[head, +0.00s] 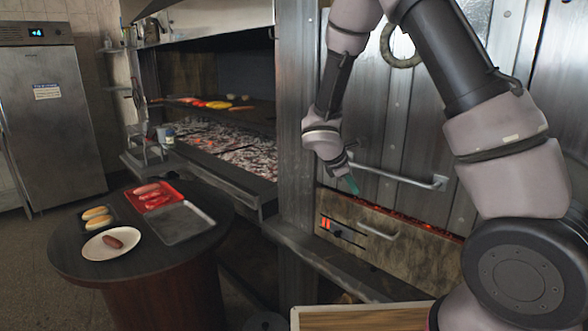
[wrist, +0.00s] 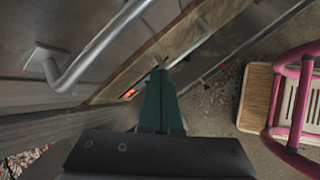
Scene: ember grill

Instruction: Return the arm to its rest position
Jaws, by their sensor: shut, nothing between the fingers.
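My arm reaches from the right side of the head view, bent over, with my gripper (head: 350,184) pointing down and to the right. The gripper is in front of the metal doors, near a horizontal bar handle (head: 400,177), and above the wooden-fronted drawer (head: 385,236). In the wrist view the dark green fingers (wrist: 160,72) are together and hold nothing. The bar handle also shows in the wrist view (wrist: 97,50), to the left of the fingers. I cannot tell the exact gap between the fingers and the drawer front.
A round dark table (head: 120,270) stands at left with a red tray (head: 155,206), an empty metal tray (head: 180,232), a plate (head: 95,245) with a sausage, and buns. Behind it is the open grill with embers (head: 235,150). A pink-framed item (wrist: 280,100) stands on the floor.

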